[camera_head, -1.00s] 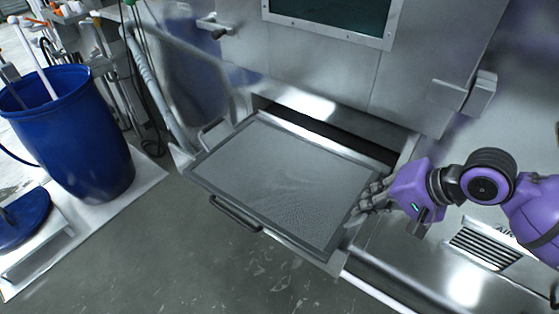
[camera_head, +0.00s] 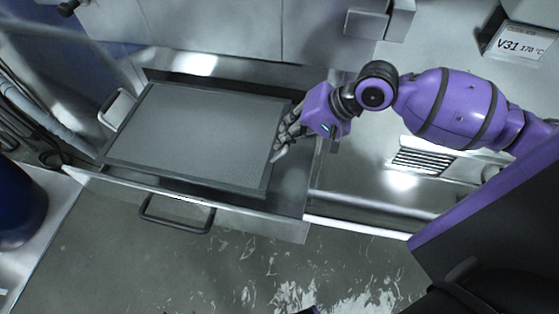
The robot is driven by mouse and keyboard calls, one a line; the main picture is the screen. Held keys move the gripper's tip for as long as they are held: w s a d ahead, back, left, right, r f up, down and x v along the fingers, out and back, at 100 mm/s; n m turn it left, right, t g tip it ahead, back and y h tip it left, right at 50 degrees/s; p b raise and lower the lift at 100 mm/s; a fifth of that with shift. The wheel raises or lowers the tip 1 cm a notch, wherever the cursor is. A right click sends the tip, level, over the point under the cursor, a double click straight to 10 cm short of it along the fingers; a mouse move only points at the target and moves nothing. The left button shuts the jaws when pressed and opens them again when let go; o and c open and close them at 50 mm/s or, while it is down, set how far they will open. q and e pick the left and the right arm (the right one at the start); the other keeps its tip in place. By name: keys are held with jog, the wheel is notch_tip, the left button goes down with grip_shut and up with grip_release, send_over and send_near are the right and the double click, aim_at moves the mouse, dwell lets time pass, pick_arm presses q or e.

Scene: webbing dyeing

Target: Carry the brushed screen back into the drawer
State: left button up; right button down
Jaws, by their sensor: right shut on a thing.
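The screen (camera_head: 198,137), a flat grey mesh panel in a dark frame, lies over the open drawer (camera_head: 262,222) at the left of the view. It sits toward the drawer's left and back, and some of the drawer's interior shows at its right and front. My right gripper (camera_head: 282,143) is shut on the screen's right edge, and its fingers partly hide that edge. I cannot tell whether the screen rests on the drawer floor or is held slightly above it. My left gripper is not in view.
The drawer's front has a dark handle (camera_head: 176,222), and a smaller handle (camera_head: 115,108) shows at the left. The steel machine stands behind, with a vent (camera_head: 422,161) at the right. A blue barrel (camera_head: 18,200) is at the left edge. Wet floor (camera_head: 200,275) lies in front.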

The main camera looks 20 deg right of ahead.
jog(key=f, duration=0.4)
jog(key=f+b, duration=0.1)
jog(key=f, duration=0.4)
jog(key=shift+w+a, duration=0.1)
jog(key=shift+w, duration=0.1)
notch_tip(320, 180, down, 4)
jog(key=shift+f, duration=0.1)
jog(key=c, duration=2.3)
grip_release()
jog(key=shift+s+f, duration=0.1)
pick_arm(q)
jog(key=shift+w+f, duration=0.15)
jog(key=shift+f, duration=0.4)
pick_arm(e)
jog(key=o, duration=0.5)
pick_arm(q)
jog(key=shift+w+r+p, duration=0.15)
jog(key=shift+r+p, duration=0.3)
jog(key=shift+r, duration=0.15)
pick_arm(e)
jog(key=v, duration=1.2)
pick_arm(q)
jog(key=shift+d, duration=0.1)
